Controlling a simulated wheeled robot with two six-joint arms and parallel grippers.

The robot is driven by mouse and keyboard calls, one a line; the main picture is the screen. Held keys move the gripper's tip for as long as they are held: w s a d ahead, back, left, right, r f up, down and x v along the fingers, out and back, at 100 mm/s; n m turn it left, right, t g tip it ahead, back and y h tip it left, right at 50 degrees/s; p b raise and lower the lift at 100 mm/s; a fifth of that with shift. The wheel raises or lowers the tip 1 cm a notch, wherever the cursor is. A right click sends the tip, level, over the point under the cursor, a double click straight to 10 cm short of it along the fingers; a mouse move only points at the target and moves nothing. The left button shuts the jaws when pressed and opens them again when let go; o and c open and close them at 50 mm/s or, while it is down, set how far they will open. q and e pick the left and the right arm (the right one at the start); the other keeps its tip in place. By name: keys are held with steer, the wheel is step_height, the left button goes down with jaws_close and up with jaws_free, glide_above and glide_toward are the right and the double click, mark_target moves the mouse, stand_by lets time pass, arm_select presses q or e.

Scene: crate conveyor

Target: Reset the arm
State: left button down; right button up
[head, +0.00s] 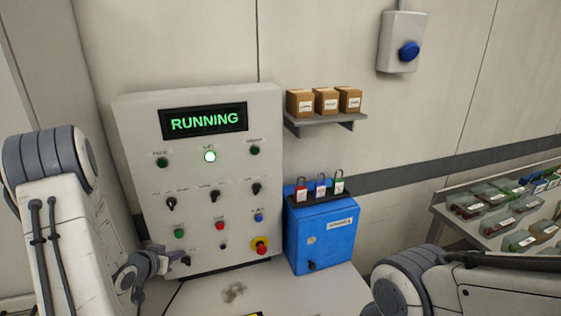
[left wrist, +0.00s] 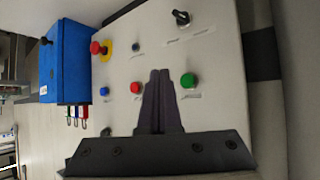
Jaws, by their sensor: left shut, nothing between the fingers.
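My left arm comes in from the left in the head view, and its gripper (head: 185,261) is low in front of the lower left of the control panel (head: 150,110). In the left wrist view the two dark fingers of this gripper (left wrist: 160,74) are together, with nothing between them. Their tips appear between a red button (left wrist: 136,87) and a green button (left wrist: 188,80); I cannot tell whether they touch the panel. My right arm shows at the lower right of the head view, but its gripper is outside the picture.
The panel's display (head: 204,121) reads RUNNING. A red emergency knob (head: 261,246) sits at its lower right. A blue box (head: 322,240) with padlocks above it stands to the right. A shelf (head: 325,124) holds small cartons. Bins lie on a rack (head: 452,210) at the far right.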

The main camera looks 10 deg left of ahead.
arm_select(q)
steer(key=s+d+r+m+g, duration=0.1)
steer(key=d+r+m+g, duration=0.2)
steer(key=d, duration=0.9)
steer(key=s+d+r+m+g, duration=0.15)
steer(key=d+r, duration=0.35)
steer(key=d, duration=0.7)
steer(key=s+d+r+m+g, duration=0.1)
steer(key=s+d+g, duration=0.1)
steer(key=s+d, duration=0.2)
steer(key=s+d+r+m+g, duration=0.1)
steer(key=s+d, duration=0.3)
steer(key=s, duration=0.7)
steer(key=s+d+r+m+g+h, duration=0.1)
steer(key=s+d+r+g, duration=0.1)
steer(key=s+d, duration=0.3)
steer(key=s+g, duration=0.1)
steer(key=s, duration=0.2)
steer(key=shift+s+r, duration=0.2)
steer(key=shift+r, duration=0.15)
steer(key=shift+d, duration=0.1)
